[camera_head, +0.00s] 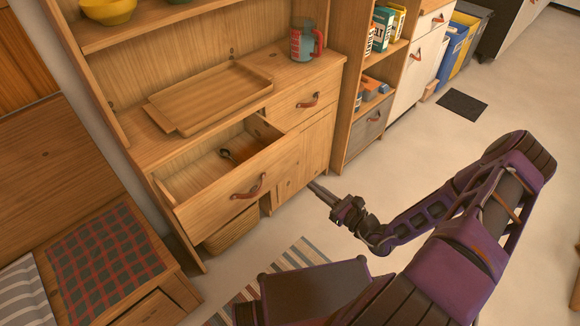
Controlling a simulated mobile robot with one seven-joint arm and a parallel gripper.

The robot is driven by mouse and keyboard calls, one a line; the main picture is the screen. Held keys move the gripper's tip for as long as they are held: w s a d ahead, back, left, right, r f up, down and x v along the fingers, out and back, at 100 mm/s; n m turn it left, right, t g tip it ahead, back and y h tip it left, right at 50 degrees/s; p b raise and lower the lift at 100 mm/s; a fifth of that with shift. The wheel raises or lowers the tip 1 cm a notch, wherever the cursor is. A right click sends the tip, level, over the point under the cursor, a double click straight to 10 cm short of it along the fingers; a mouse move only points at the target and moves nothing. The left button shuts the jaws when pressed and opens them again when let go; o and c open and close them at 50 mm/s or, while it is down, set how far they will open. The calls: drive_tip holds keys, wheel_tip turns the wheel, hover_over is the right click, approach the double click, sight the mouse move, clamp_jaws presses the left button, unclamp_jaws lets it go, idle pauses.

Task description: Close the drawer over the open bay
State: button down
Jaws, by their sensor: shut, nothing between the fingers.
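A wooden drawer (222,194) with a brown leather pull (249,188) stands pulled out of the cabinet on its left side. A small dark object (226,154) lies inside it. Below the drawer is an open bay with a woven basket (231,230) in it. My gripper (313,186) is shut and empty, to the right of the drawer front and apart from it, in front of the cabinet's lower door (303,158). The arm reaches in from the lower right.
A low bench with a plaid cloth (105,262) is at lower left. A striped rug (290,265) lies on the floor. The floor to the right is mostly clear.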

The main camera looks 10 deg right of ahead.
sight(276, 158)
drive_tip(key=b+x, duration=0.1)
drive_tip(key=x, duration=1.3)
